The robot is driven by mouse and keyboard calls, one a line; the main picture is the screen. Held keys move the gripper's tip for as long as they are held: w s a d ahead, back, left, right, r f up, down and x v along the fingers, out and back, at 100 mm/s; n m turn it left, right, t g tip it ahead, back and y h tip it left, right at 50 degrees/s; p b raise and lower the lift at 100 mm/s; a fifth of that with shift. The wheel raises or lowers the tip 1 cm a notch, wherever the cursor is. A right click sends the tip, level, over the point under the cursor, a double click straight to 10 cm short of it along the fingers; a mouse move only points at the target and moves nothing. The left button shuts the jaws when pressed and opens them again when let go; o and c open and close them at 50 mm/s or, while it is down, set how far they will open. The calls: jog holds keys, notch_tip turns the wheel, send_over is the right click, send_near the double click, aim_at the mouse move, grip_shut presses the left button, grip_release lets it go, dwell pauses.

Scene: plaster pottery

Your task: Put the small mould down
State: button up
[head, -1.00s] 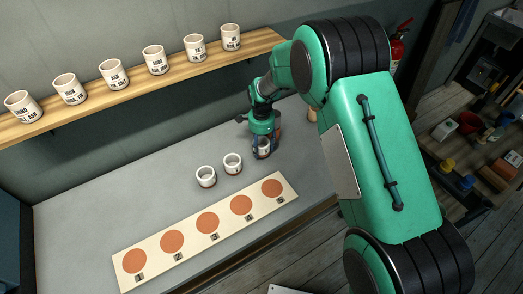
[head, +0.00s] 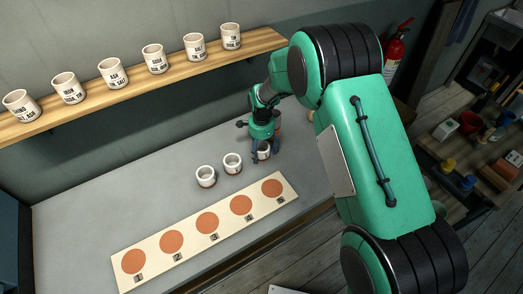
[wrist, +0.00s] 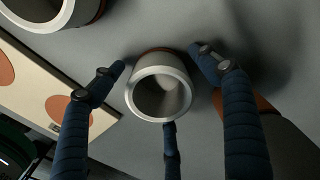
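A small white mould (head: 264,153) with a brownish lower band is at my gripper on the grey bench, right of two similar white moulds. In the wrist view the mould (wrist: 142,95) is seen from above with its hollow mouth toward the camera, and it appears to stand on the bench. My gripper (head: 264,150) is above it with its fingers spread. In the wrist view my gripper's dark blue fingers (wrist: 158,62) are on either side of the mould, with a third finger below it. The fingers look open and apart from the mould, though contact at the far tips is hard to tell.
Two white moulds, one left (head: 206,176) and one nearer (head: 232,163), stand close by on the bench (head: 90,200). A pale board (head: 189,238) with several numbered terracotta discs lies in front. A terracotta object (head: 278,117) is behind my gripper. Labelled cups stand on a wooden shelf (head: 88,112).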

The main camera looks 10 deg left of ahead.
notch_tip(320, 180, up, 12)
jog(key=p, duration=0.2)
jog(key=shift+r, duration=0.15)
dwell(0.5)
dwell(0.8)
jog(key=s+d+r+n+t, duration=0.15)
jog(key=s+d+r, duration=0.35)
jog(key=d+r, duration=0.7)
jog(key=s+d+r+n+t, duration=0.1)
jog(key=s+d+r+n, duration=0.3)
jog(key=d+r, duration=0.8)
jog(key=s+d+r+n+t, duration=0.1)
jog(key=s+d+r, duration=0.2)
jog(key=s, duration=0.6)
jog(key=s+d+r+n+t, duration=0.1)
jog(key=s+d+r, duration=0.1)
jog(key=s+d, duration=0.4)
jog(key=s+d+r+n+t, duration=0.1)
jog(key=s+d+r, duration=0.2)
jog(key=s, duration=0.9)
jog(key=shift+d+r, duration=0.35)
jog(key=shift+d, duration=0.95)
